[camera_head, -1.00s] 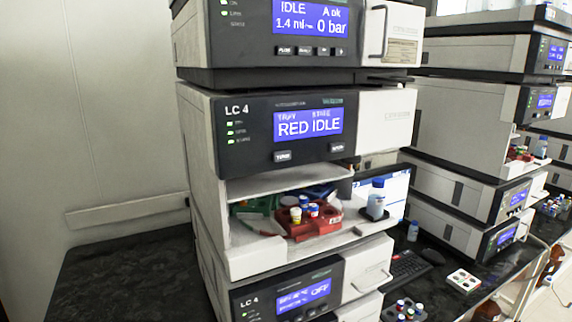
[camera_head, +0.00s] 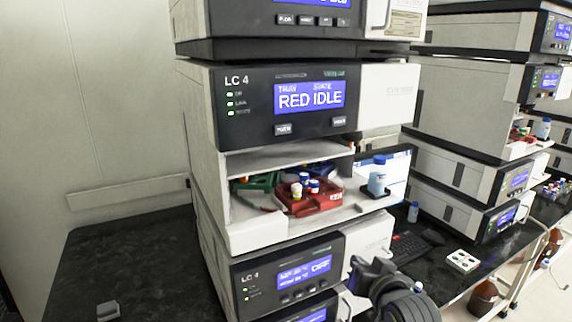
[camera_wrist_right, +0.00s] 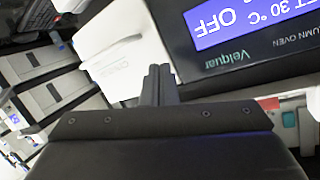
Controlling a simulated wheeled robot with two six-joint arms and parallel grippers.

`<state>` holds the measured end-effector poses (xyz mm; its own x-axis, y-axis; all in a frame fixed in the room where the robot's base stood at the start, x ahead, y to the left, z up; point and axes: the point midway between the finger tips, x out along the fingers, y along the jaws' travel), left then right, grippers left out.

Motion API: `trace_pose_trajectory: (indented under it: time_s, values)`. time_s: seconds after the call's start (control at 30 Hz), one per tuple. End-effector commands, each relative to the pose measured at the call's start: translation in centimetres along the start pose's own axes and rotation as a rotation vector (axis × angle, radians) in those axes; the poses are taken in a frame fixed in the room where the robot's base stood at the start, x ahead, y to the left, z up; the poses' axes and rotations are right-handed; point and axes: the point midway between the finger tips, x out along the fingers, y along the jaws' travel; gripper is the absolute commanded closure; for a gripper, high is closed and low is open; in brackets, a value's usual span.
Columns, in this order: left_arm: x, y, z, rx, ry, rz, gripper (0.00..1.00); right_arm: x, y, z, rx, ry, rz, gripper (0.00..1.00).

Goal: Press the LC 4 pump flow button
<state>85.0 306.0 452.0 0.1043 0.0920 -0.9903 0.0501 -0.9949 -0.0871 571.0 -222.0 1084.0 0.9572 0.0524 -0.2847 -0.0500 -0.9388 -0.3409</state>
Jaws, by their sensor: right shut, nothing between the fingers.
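The LC 4 pump is the top module (camera_head: 300,45), cut off by the upper edge of the head view. Only the bottom of its blue display shows. Its row of small buttons lies below, and the leftmost one (camera_head: 285,19) looks like the flow button, its label blurred. My right gripper (camera_head: 358,265) is low at the front of the stack, by the column oven (camera_head: 290,277), well below the pump. In the right wrist view its fingers (camera_wrist_right: 158,84) are shut and empty. A small grey block (camera_head: 108,311) at lower left may be my left gripper's tip.
The autosampler (camera_head: 230,120) reads RED IDLE. Below it is an open bay with a red vial rack (camera_head: 318,200) and a blue-capped bottle (camera_head: 377,180). The dark bench at left (camera_head: 130,250) is mostly clear.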

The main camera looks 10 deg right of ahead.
Motion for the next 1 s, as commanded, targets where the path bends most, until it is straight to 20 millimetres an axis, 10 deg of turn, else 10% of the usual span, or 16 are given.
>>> trace_pose_trajectory:
  time_s: [0.6,1.0]
  values:
    - [0.2,0.0,0.0,0.0,0.0,0.0,0.6,-10.3,-17.2,-23.5,0.233,0.513,-0.485,1.0]
    - [0.4,0.0,0.0,0.0,0.0,0.0,0.6,-21.7,-24.3,-31.9,0.337,0.719,-0.815,1.0]
